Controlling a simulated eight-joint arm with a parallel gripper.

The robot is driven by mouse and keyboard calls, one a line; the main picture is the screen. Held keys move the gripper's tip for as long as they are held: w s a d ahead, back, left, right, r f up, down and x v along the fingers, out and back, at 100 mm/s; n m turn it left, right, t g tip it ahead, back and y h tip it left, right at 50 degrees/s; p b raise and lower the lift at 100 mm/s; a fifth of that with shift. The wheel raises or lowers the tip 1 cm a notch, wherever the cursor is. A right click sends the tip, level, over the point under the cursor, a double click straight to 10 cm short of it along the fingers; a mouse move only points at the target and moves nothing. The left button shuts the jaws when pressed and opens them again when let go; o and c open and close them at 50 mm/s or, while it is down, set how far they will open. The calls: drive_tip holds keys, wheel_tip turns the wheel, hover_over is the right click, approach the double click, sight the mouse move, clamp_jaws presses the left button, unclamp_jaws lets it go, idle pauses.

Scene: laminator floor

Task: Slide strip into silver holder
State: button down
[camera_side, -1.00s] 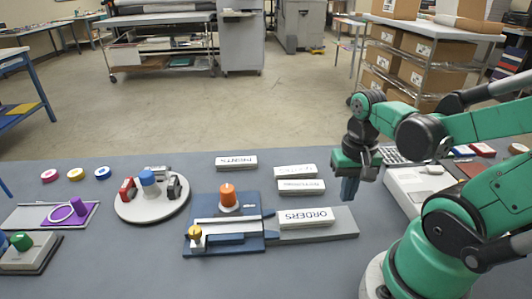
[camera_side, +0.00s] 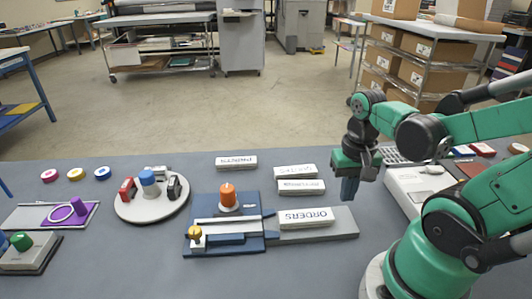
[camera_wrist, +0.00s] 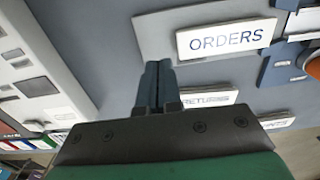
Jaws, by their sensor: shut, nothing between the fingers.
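The ORDERS strip (camera_side: 306,217) rests on a flat grey plate (camera_side: 345,225) to the right of a blue fixture (camera_side: 222,243) with a silver bar, an orange knob and a yellow knob. I cannot tell which silver part is the holder. Two more strips (camera_side: 301,187) (camera_side: 295,171) lie behind it, and another strip (camera_side: 236,162) lies farther back. My gripper (camera_side: 349,192) is shut and empty above the table, right of the strips. In the wrist view its fingers (camera_wrist: 158,85) are together, beside the ORDERS strip (camera_wrist: 226,38).
A round white tray (camera_side: 152,207) with a blue knob and red and black parts stands at left. Coloured rolls (camera_side: 76,174), a purple piece (camera_side: 72,211) and a green knob (camera_side: 21,241) are farther left. A light machine (camera_side: 410,185) and keyboard stand right of my gripper.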

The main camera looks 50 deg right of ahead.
sight(293, 216)
drive_tip(key=shift+r, duration=0.75)
idle(0.4)
drive_tip(key=shift+w+a, duration=0.9)
drive_tip(key=shift+w+a, duration=0.85)
drive_tip(key=shift+a, duration=0.05)
drive_tip(key=shift+w+a, duration=0.9)
drive_tip(key=shift+w, duration=0.1)
idle(0.3)
drive_tip(key=shift+w+a, duration=0.75)
drive_tip(key=shift+a, duration=0.1)
